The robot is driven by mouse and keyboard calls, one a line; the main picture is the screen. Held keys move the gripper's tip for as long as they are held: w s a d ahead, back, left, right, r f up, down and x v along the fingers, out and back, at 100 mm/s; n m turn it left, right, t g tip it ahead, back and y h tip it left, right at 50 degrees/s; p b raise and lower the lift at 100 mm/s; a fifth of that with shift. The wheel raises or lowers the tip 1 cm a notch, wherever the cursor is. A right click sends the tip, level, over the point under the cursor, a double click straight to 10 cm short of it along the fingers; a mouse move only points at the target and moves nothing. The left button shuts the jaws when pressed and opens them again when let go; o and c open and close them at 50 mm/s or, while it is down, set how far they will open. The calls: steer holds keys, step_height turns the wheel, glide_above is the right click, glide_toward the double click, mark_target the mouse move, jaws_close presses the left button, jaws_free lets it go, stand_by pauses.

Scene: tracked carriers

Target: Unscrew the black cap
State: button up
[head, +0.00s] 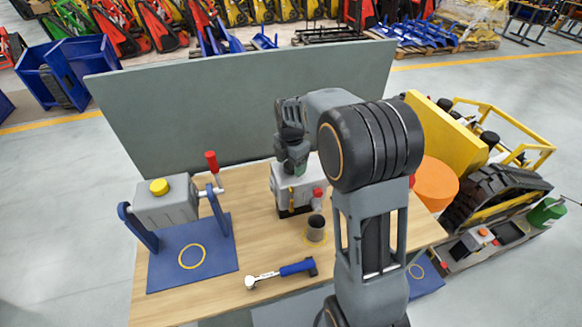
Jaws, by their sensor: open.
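My gripper (297,166) is at the middle of the table, pointing down close over the top of a grey box-like unit (289,189). The unit has a black base, a yellow mark on its front and a red knob (318,193) at its right side. The gripper is open, though its fingertips are small and partly hidden by my wrist. I cannot make out a black cap clearly; the gripper and wrist cover the unit's top. Whether the fingers touch anything there cannot be told.
A grey tank with a yellow cap (159,186) sits on a blue stand (192,272) at left, with a red-handled crank (211,162). A grey panel (215,105) stands behind the table.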

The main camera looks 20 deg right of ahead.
steer(key=m, duration=1.4)
steer(key=shift+m, duration=0.4)
steer(key=m, duration=0.6)
steer(key=shift+m, duration=0.4)
steer(key=m, duration=0.7)
steer(key=shift+m, duration=0.3)
